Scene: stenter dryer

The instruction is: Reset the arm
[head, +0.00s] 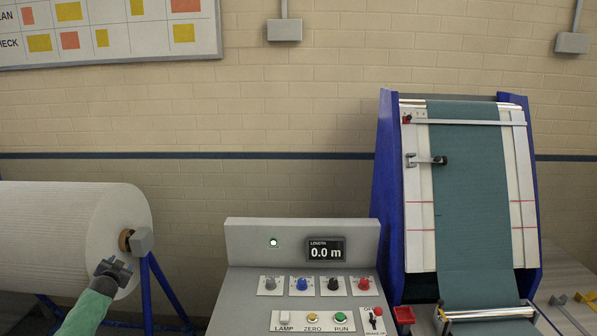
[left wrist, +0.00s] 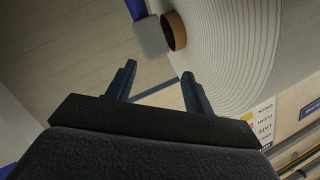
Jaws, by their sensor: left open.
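My left gripper (head: 117,267) is at the lower left, in front of the end of the large white roll (head: 60,235). In the left wrist view its two fingers (left wrist: 158,72) stand apart with nothing between them. A short metal arm with a black end (head: 426,160) is on the left rail of the sloped frame, its end over the edge of the green cloth (head: 465,190). A long metal bar (head: 465,122) with a red knob crosses the cloth near the top. I cannot tell which of these the task names. My right gripper is not in view.
A grey console (head: 300,240) with a 0.0 m display, a lit green lamp and several knobs and buttons stands between my left gripper and the blue-sided frame (head: 389,190). A blue stand (head: 160,285) is beside the roll. A small red tray (head: 404,314) is right of the console.

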